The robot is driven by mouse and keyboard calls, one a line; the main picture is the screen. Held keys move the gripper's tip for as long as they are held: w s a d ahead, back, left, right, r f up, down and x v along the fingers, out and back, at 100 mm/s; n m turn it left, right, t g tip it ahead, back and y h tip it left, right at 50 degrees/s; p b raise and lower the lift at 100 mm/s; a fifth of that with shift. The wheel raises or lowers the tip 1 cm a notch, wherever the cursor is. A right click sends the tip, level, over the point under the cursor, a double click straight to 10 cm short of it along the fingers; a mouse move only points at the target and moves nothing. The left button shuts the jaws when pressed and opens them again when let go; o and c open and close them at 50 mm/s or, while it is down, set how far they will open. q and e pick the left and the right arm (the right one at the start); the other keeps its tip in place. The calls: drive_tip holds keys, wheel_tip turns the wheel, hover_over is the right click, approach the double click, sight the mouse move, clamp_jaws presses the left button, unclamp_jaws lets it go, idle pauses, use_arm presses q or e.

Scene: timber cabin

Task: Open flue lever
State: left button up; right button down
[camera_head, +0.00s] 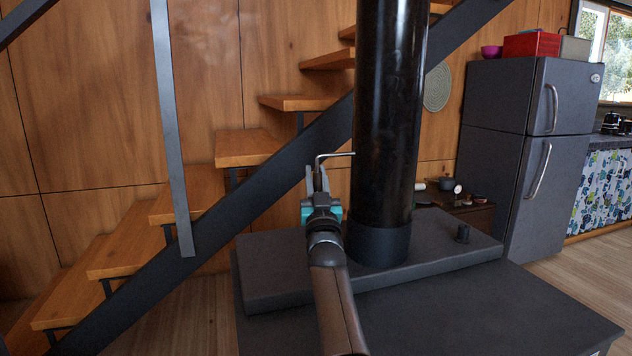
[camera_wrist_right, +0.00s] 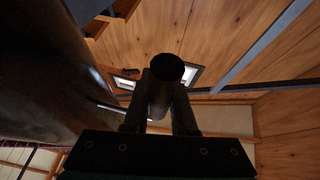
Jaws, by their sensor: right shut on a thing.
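The flue lever (camera_head: 336,154) is a thin metal rod. It sticks out to the left from the tall black flue pipe (camera_head: 388,120) and bends down into the fingers of my right gripper (camera_head: 317,182). The right gripper is shut on the lever's hanging end, beside the pipe and above the stove top. In the right wrist view a dark round handle end (camera_wrist_right: 167,68) sits between the two fingers, with the flue pipe (camera_wrist_right: 35,70) close on the left. The fingers hide part of the lever. My left gripper is not in view.
Wooden stairs (camera_head: 250,148) with a dark stringer rise behind. A grey fridge (camera_head: 525,150) and a low table with a pot (camera_head: 447,184) stand at right.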

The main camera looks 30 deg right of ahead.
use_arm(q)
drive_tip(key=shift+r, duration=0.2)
use_arm(e)
drive_tip(key=shift+d, duration=0.15)
drive_tip(key=c, duration=0.8)
unclamp_jaws()
drive_tip(key=shift+o, duration=0.3)
drive_tip(key=shift+s+a+f, duration=0.1)
drive_tip(key=shift+a+f, duration=0.05)
drive_tip(key=shift+a, duration=0.05)
use_arm(q)
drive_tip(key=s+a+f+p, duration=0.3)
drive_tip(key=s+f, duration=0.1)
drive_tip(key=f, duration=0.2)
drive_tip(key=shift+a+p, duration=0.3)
drive_tip(key=shift+p, duration=0.1)
use_arm(e)
drive_tip(key=v, duration=1.4)
drive_tip(key=shift+s+f, duration=0.15)
drive_tip(key=shift+s, duration=0.25)
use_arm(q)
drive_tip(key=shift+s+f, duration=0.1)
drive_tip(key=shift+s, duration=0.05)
use_arm(e)
drive_tip(key=shift+a, duration=0.1)
